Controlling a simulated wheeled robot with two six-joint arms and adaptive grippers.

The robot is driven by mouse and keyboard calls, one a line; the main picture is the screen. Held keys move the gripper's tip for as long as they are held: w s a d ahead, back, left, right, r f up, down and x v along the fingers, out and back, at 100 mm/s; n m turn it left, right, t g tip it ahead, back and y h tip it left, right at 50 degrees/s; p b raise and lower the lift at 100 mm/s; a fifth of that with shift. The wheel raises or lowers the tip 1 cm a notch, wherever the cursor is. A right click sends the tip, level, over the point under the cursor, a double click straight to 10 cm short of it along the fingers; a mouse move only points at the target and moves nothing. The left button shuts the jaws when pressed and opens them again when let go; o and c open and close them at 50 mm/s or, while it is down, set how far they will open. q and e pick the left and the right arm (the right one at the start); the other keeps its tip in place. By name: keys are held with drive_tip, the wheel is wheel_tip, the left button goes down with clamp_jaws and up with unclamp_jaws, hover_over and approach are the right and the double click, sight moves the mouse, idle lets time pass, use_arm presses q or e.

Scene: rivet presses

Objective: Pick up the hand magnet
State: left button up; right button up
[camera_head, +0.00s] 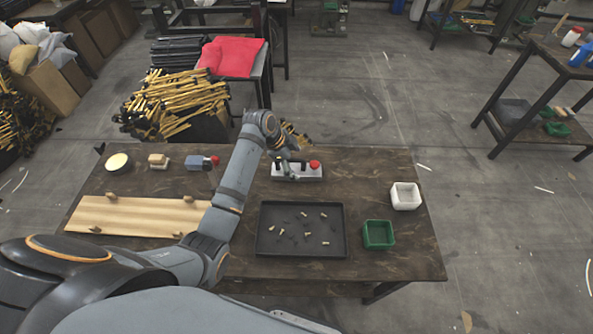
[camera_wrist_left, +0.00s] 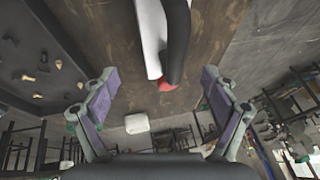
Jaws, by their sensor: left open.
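A pale block with a black handle and a red knob, which looks like the hand magnet (camera_head: 311,174), lies near the far edge of the dark wooden table. My left gripper (camera_head: 289,172) is over it and partly hides it. In the left wrist view, its black handle (camera_wrist_left: 178,40) and red end lie between the spread fingers of my left gripper (camera_wrist_left: 157,82). The fingers are open, with visible space on both sides, and hold nothing. I cannot tell the exact height of the fingers over it. My right gripper is not in view.
A black tray (camera_head: 263,246) with small dark and brass pieces lies in front. A green bin (camera_head: 379,246) and a white bin (camera_head: 405,207) stand at the right. A wooden board (camera_head: 125,216), a grey device with a red knob (camera_head: 198,163) and a round dish (camera_head: 118,162) are left.

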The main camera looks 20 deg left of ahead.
sight(301, 168)
use_arm(q)
drive_tip(key=shift+x, duration=0.8)
drive_tip(key=x, duration=0.3)
drive_tip(key=shift+w+a+f, duration=0.15)
drive_tip(key=shift+w+f, duration=0.1)
drive_tip(key=shift+f, duration=0.15)
drive_tip(key=shift+w+f, duration=0.1)
drive_tip(key=shift+f, duration=0.05)
drive_tip(key=shift+c, duration=1.1)
drive_tip(key=c, duration=1.6)
drive_tip(key=shift+r+p, duration=0.55)
drive_tip(key=shift+p, duration=0.2)
drive_tip(key=r+p, duration=0.2)
drive_tip(key=p, duration=0.1)
drive_tip(key=r+p, duration=0.2)
drive_tip(key=shift+s, duration=0.25)
drive_tip(key=s+d+r+p, duration=0.2)
drive_tip(key=s+r+p, duration=0.2)
drive_tip(key=s+p, duration=0.2)
drive_tip(key=s+d+r+p, duration=0.3)
drive_tip(key=s+p, duration=0.3)
drive_tip(key=p, duration=0.5)
drive_tip(key=shift+s+r, duration=0.35)
drive_tip(key=shift+r, duration=0.2)
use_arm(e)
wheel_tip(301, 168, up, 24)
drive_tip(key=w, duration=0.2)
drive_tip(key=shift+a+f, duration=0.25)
